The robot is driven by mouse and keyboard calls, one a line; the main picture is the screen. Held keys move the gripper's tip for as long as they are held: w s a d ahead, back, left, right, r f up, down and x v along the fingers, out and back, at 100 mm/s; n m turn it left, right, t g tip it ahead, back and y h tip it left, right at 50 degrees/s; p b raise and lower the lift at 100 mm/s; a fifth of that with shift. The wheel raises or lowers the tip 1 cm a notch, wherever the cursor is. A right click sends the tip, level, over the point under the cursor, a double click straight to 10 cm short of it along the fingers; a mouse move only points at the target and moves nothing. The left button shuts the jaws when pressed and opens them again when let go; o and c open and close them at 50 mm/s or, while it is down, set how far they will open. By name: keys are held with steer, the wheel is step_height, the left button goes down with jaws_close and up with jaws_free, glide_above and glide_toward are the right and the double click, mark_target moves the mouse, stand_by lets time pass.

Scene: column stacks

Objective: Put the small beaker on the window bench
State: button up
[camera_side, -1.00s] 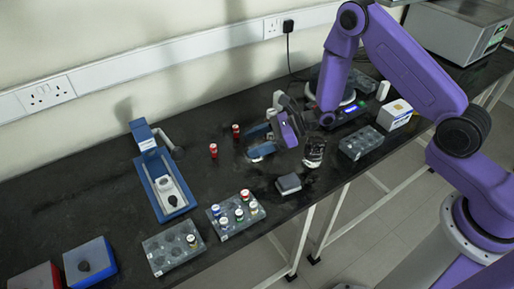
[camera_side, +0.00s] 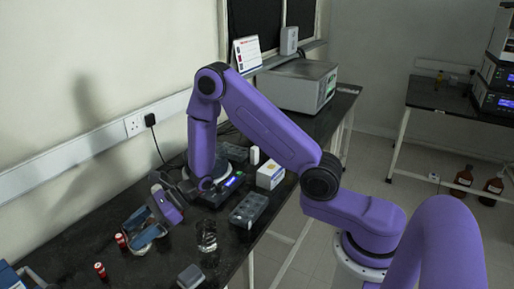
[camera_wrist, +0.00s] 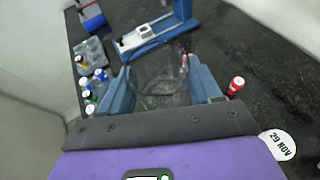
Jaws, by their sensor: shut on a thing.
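In the wrist view, a clear glass beaker (camera_wrist: 162,84) sits between the two blue fingers of my gripper (camera_wrist: 163,92), which is shut on it. In the side view, my gripper (camera_side: 142,236) is low over the black bench (camera_side: 72,240) at the lower left; the held beaker is hard to make out there. Another clear glass vessel (camera_side: 206,238) stands on the bench to the right of my gripper. The black bench runs back below a dark window (camera_side: 252,22). A second black-topped bench (camera_side: 455,102) stands at the far right. No label tells which is the window bench.
Red-capped vials (camera_side: 100,269) stand close left of my gripper. A grey block (camera_side: 190,277), a dark well rack (camera_side: 248,211) and a white box (camera_side: 270,175) line the front edge. A large grey instrument (camera_side: 297,88) is farther back. Dark bottles (camera_side: 463,180) stand by the right bench.

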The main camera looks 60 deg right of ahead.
step_height(320, 180, up, 8)
steer(key=w+d+m+t+h, duration=0.2)
steer(key=w+d+m+t, duration=0.1)
steer(key=d, duration=0.7)
steer(key=w+d+m+t+h, duration=0.2)
steer(key=w+d+m+t, duration=0.15)
steer(key=d, duration=0.65)
steer(key=s+d+m+t+h, duration=0.2)
steer(key=d+m+h, duration=0.35)
steer(key=d, duration=1.25)
steer(key=s+d+m+g+h, duration=0.2)
steer(key=s+d+m+h, duration=0.35)
steer(key=s+d, duration=0.8)
steer(key=s+d+m+g+h, duration=0.2)
steer(key=s+d+m+h, duration=0.4)
steer(key=s+d, duration=0.75)
steer(key=shift+n+h, duration=0.4)
steer(key=shift+n, duration=0.25)
steer(key=shift+w+d+f, duration=1.8)
steer(key=shift+d+f, duration=0.55)
steer(key=shift+f, duration=0.2)
steer(key=shift+w+d+f, duration=1.85)
steer(key=shift+d+f, duration=0.55)
steer(key=shift+f, duration=0.15)
steer(key=shift+w+d+f, duration=1.8)
steer(key=shift+d+f, duration=0.55)
steer(key=shift+f, duration=1.6)
